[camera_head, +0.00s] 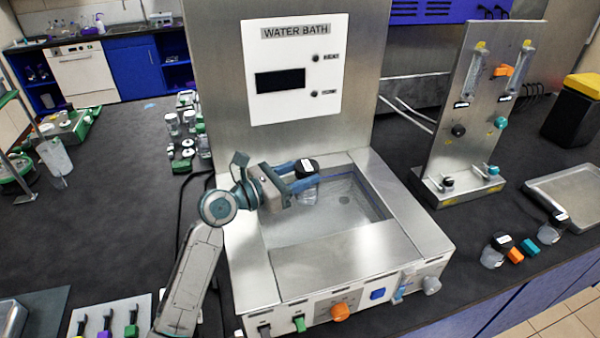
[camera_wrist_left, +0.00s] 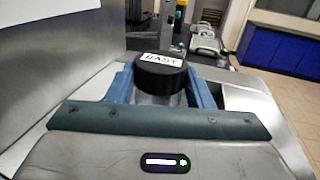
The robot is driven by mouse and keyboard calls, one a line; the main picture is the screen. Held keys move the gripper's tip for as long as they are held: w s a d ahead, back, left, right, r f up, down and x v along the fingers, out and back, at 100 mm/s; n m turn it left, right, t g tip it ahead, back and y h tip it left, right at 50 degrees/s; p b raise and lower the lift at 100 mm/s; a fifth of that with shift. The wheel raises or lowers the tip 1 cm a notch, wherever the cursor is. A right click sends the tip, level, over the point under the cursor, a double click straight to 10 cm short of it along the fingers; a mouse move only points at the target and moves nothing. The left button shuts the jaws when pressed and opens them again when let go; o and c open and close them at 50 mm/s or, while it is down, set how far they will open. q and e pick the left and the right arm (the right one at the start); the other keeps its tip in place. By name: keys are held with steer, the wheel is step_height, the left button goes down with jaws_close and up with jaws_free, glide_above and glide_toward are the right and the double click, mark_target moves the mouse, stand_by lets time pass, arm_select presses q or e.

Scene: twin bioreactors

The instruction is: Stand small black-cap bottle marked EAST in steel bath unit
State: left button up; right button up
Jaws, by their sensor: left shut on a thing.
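My left gripper (camera_head: 299,178) is shut on a small clear bottle with a black cap (camera_head: 307,166). In the left wrist view the black cap (camera_wrist_left: 160,73) carries a white label that reads EAST, and the blue fingers of my left gripper (camera_wrist_left: 163,97) sit on both sides of the bottle. The bottle looks upright. It is over the open basin of the steel water bath (camera_head: 410,220); I cannot tell whether its base touches the basin floor. My right gripper is not in view.
A metal flowmeter panel (camera_head: 475,110) stands right of the bath. Several bottles (camera_head: 184,125) stand at left. The bath's tall back panel (camera_head: 210,60) rises behind the basin.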

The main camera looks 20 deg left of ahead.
arm_select(q)
steer(key=shift+f, duration=0.75)
steer(key=o, duration=1)
steer(key=shift+f, duration=0.1)
steer(key=shift+o, duration=0.4)
